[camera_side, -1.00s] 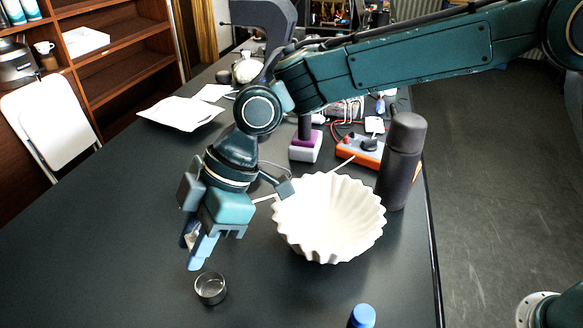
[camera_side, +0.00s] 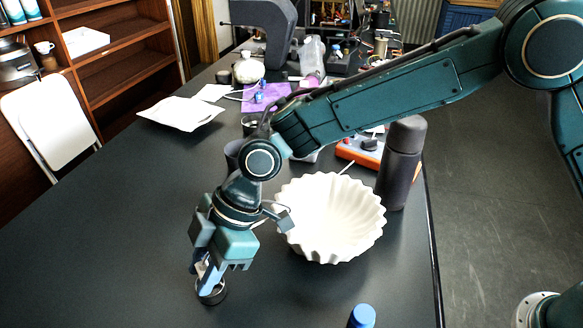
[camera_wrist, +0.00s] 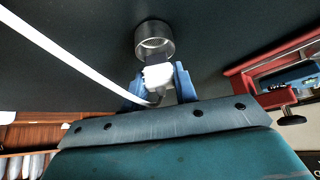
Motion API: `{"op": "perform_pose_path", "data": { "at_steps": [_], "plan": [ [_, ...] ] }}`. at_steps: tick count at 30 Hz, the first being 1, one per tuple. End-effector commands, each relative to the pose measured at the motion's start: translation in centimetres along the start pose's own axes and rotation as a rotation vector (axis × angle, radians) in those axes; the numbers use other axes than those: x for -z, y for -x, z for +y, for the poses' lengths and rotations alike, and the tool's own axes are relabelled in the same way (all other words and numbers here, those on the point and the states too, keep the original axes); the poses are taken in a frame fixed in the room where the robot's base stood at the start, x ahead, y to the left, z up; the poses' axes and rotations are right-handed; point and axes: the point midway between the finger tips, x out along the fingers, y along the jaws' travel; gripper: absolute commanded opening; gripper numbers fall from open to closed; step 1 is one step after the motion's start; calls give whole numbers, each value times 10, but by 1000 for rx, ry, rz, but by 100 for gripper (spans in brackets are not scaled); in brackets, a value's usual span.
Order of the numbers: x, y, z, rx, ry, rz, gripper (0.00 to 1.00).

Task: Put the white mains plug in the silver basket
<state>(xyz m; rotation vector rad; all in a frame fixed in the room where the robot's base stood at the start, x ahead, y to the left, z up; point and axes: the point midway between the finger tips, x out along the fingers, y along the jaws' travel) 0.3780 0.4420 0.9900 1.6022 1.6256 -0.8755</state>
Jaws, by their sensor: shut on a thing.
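The silver basket (camera_side: 221,293) is a small round open cup on the dark table. It also shows in the wrist view (camera_wrist: 153,30), just beyond my fingertips. My gripper (camera_side: 208,283) points down with its blue fingertips overlapping the basket's rim in the side view. The fingers are shut on the white mains plug (camera_wrist: 158,76), whose far end points toward the basket's opening. The fingers hide most of the plug in the side view. I cannot tell whether its tip is inside the rim or just above it.
A white fluted bowl (camera_side: 335,220) stands right of my gripper, with a dark bottle (camera_side: 402,165) behind it. A blue cap (camera_side: 362,316) is at the front edge. A white strip (camera_wrist: 65,55) crosses the wrist view. The table's left side is clear.

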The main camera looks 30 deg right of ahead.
Motion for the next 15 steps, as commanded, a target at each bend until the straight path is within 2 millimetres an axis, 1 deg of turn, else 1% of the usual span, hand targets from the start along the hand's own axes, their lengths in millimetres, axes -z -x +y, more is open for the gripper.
{"op": "perform_pose_path", "data": {
  "at_steps": [8, 9, 11, 12, 13, 15],
  "plan": [
    [0, -1, 0, 0, 0, 0, 6],
    [0, -1, 0, 0, 0, 0, 32],
    [0, -1, 0, 0, 0, 0, 44],
    [0, -1, 0, 0, 0, 0, 52],
    [0, -1, 0, 0, 0, 0, 54],
    [0, 0, 0, 0, 0, 0, 54]
  ]
}}
